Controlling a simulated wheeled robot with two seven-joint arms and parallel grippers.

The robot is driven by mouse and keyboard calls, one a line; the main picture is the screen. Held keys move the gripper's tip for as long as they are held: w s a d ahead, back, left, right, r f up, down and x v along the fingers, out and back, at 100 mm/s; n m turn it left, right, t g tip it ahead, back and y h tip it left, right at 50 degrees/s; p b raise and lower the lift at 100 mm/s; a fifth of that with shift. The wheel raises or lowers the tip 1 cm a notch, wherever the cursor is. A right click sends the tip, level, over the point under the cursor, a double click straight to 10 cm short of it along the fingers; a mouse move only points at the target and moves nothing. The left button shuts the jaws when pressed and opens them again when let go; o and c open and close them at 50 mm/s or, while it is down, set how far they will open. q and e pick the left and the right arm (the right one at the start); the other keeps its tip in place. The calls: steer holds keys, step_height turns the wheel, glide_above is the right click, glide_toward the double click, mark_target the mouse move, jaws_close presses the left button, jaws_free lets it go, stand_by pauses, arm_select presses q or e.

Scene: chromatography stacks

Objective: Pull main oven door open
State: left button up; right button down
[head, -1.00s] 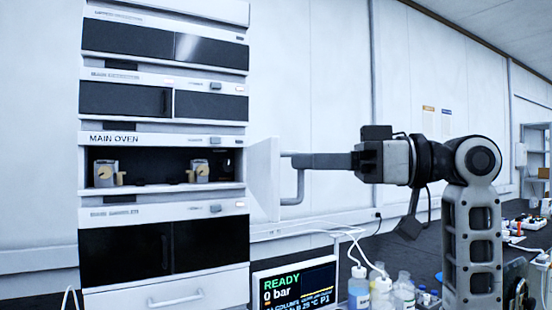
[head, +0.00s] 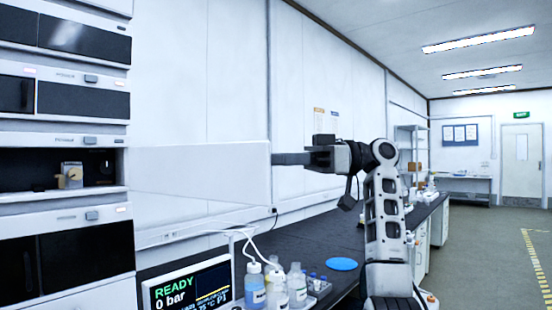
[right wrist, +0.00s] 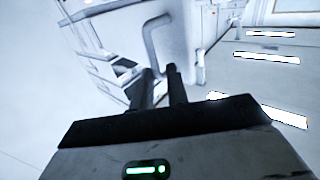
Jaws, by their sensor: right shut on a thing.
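The main oven (head: 30,168) is the open bay in the instrument stack at the left of the head view, with a metal and tan fitting (head: 70,175) inside. Its white door (head: 200,175) stands swung out to the right, showing as a broad flat panel. My right gripper (head: 278,159) is at the door's far right edge, shut on the handle. The grey U-shaped door handle (right wrist: 152,45) shows in the right wrist view, its lower end at the fingers (right wrist: 162,88). In the head view the handle is hidden by the door. My left gripper is out of view.
A READY display (head: 188,290), bottles (head: 255,287) and a blue disc (head: 342,264) are on the dark bench (head: 320,240) below and right of the door. Other stack modules lie above and below the oven. The floor (head: 480,250) at right is open.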

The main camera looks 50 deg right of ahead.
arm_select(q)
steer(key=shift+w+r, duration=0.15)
arm_select(e)
steer(key=shift+w, duration=0.5)
steer(key=c, duration=1.6)
jaws_free()
steer(key=shift+o, duration=0.3)
steer(key=shift+w+a, duration=0.2)
steer(key=shift+w, duration=0.1)
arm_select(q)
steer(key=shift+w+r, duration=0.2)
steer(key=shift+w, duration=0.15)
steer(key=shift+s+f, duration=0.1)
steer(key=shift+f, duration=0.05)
arm_select(e)
steer(key=shift+s+d, duration=0.1)
